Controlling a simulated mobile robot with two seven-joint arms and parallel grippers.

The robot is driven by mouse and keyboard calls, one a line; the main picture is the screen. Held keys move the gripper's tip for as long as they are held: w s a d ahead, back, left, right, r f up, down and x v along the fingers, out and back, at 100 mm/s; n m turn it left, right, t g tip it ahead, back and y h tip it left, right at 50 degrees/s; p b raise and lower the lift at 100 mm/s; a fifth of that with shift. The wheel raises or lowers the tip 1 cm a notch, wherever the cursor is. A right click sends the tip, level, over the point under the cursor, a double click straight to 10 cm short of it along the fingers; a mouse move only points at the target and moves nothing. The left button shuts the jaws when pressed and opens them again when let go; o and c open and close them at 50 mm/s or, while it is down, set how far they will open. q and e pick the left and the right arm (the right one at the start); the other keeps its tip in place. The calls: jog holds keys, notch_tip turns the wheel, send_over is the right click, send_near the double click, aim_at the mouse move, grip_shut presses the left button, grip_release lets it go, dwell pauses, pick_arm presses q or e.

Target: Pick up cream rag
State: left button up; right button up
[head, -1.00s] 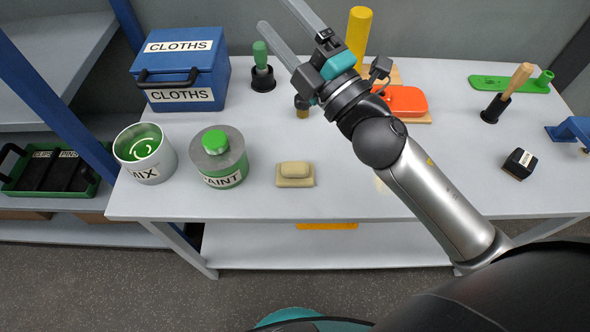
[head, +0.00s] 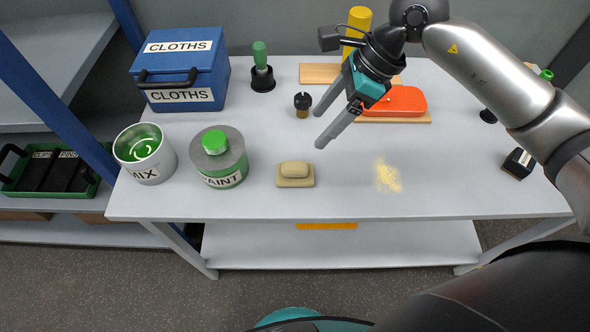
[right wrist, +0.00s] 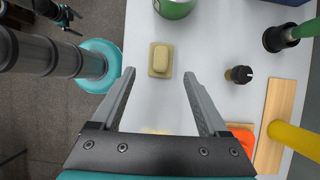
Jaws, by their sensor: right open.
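The cream rag (head: 295,175) looks like a small beige pad with a raised lump on top. It lies flat near the front of the bench, right of the paint can. In the right wrist view the rag (right wrist: 160,60) shows just beyond the fingertips, in line with the gap between them. My right gripper (head: 319,128) is open and empty, above the bench, behind and slightly right of the rag, not touching it. In the right wrist view, what looks like my left gripper (right wrist: 68,18) is small at the top left, its jaws unclear.
A paint can (head: 220,165), a mix tin (head: 145,155) and a blue cloths box (head: 185,75) stand left. A small dark-topped object (head: 303,104) stands behind the rag. An orange item (head: 400,102) lies on a board. Yellow powder (head: 387,176) lies right of the rag.

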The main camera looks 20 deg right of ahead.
jog(key=d, duration=0.2)
jog(key=h, duration=0.1)
send_near(297, 165)
jog(key=x, duration=0.4)
jog(key=shift+w+d+f+b, duration=0.1)
jog(key=shift+d+f+b, duration=0.15)
jog(key=shift+f+b, duration=0.1)
jog(key=shift+a+x, duration=0.15)
jog(key=shift+x, duration=1.15)
jog(key=shift+a+x, duration=0.2)
jog(key=shift+x, duration=1.15)
jog(key=shift+r, duration=0.15)
grip_shut()
